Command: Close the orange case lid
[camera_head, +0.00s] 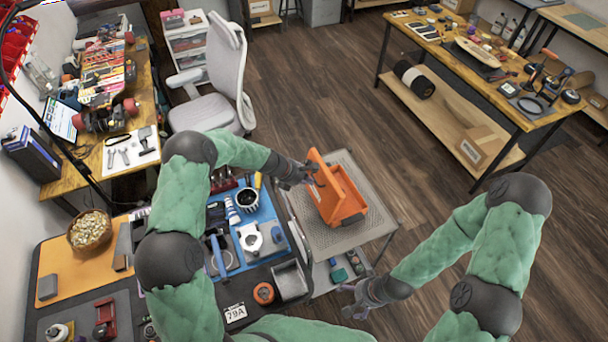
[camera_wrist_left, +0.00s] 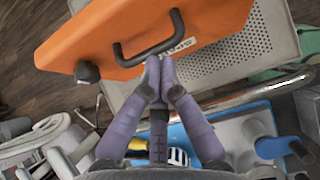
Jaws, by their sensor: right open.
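The orange case (camera_head: 352,213) stands on a grey perforated cart top (camera_head: 378,188). Its orange lid (camera_head: 322,182) is raised and tilted, with the open side facing right. My left gripper (camera_head: 310,174) is at the left, outer side of the lid. In the left wrist view, the lid (camera_wrist_left: 215,18) fills the top, with a black handle (camera_wrist_left: 150,50) and a dark knob. The fingertips there are together, just at the handle; whether they touch it is hard to tell. My right gripper (camera_head: 352,302) is open and empty, low and in front of the cart, apart from the case.
A blue tray (camera_head: 262,215) with parts and tools lies left of the cart, under my left arm. A metal rail edges the cart. Its lower shelf (camera_head: 345,268) holds small items. A grey chair (camera_head: 215,95) stands behind; open floor lies right of the cart.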

